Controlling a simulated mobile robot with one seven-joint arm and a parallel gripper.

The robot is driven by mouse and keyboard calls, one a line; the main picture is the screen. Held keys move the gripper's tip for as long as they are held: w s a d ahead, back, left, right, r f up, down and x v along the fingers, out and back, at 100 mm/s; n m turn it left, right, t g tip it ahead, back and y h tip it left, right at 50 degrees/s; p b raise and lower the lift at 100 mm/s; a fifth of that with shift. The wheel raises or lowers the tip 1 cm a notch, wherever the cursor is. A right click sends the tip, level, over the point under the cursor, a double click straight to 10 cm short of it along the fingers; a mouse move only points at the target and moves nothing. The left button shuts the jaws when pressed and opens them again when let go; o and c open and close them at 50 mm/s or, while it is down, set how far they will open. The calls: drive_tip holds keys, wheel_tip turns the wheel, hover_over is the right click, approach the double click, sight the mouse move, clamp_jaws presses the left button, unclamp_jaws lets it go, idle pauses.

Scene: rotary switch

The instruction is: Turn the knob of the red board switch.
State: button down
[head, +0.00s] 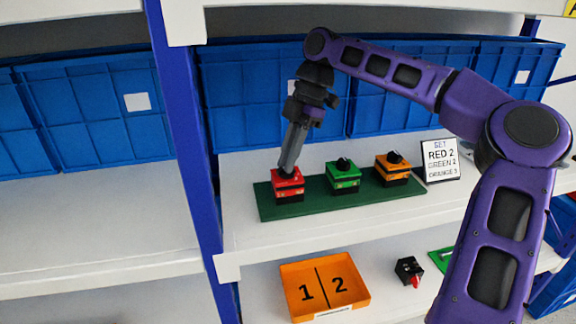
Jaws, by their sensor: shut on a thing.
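The red board switch (288,188) sits at the left end of a dark green board (316,200) on the middle shelf. My gripper (288,170) points down onto it from above, tilted slightly, with its fingers shut on the knob. The fingers hide the knob and its pointing direction. A green switch (344,178) and an orange switch (393,170), each with a black knob, stand to the right on the same board. A white sign (440,160) right of the board reads SET, RED 2, GREEN 2, ORANGE with a number that is hard to read.
Blue crates (255,95) line the back of the shelf. A blue upright post (190,150) stands left of the board. On the lower shelf are an orange tray (325,287) marked 1 and 2, a small black block with a red part (409,270), and a green item (440,259).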

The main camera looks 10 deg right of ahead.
drive_tip(key=shift+m+t+b, duration=0.9)
drive_tip(key=shift+m+b, duration=0.5)
drive_tip(key=shift+m, duration=0.8)
drive_tip(key=c, duration=0.9)
unclamp_jaws()
drive_tip(key=shift+r, duration=0.1)
drive_tip(key=p+v, duration=0.1)
drive_tip(key=v, duration=0.4)
drive_tip(key=shift+d+r, duration=0.2)
drive_tip(key=shift+r, duration=0.05)
drive_tip(key=d, duration=0.4)
drive_tip(key=d+p, duration=0.1)
drive_tip(key=d, duration=0.6)
drive_tip(key=shift+d+f, duration=0.35)
drive_tip(key=shift+d, duration=0.05)
